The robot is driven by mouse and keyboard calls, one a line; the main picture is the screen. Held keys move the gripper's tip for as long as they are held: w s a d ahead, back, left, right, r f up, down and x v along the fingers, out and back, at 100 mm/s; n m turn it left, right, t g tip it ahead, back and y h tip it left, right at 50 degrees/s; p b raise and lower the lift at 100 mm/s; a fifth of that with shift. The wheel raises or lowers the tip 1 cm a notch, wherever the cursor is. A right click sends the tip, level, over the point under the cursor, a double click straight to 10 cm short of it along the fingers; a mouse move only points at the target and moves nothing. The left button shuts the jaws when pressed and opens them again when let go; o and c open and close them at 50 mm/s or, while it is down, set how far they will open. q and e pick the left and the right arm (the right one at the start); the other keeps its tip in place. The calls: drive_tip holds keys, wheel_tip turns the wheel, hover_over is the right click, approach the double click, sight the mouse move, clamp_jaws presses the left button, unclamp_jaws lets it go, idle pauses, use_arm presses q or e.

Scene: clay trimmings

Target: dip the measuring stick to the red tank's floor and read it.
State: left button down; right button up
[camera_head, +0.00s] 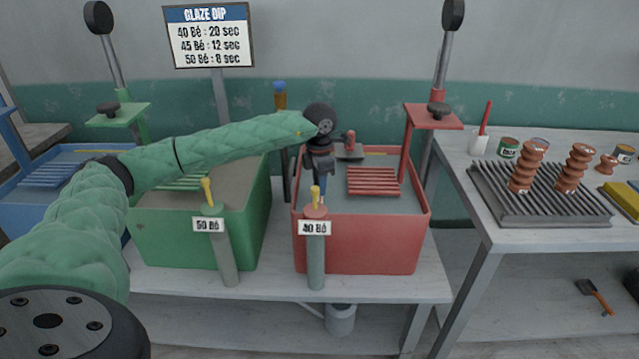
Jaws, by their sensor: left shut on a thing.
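The red tank (360,240) stands on the bench with its front plate reading "40 Bé" and greyish liquid inside. My left arm reaches across the green tank, and my left gripper (320,172) points down over the red tank's left part. It is shut on a thin blue piece (323,190), possibly the measuring stick. Its lower end is hidden behind the yellow-topped grey tube (315,250) and the tank's front wall, so I cannot tell whether it touches the floor. No scale marks are readable. My right gripper is out of view.
The green tank (195,238) stands left of the red one, and a blue tank (50,205) is farther left. A red slatted rack (373,181) sits in the red tank. A blue-topped post (281,100) stands behind. The right table (480,228) holds ridged clay pieces.

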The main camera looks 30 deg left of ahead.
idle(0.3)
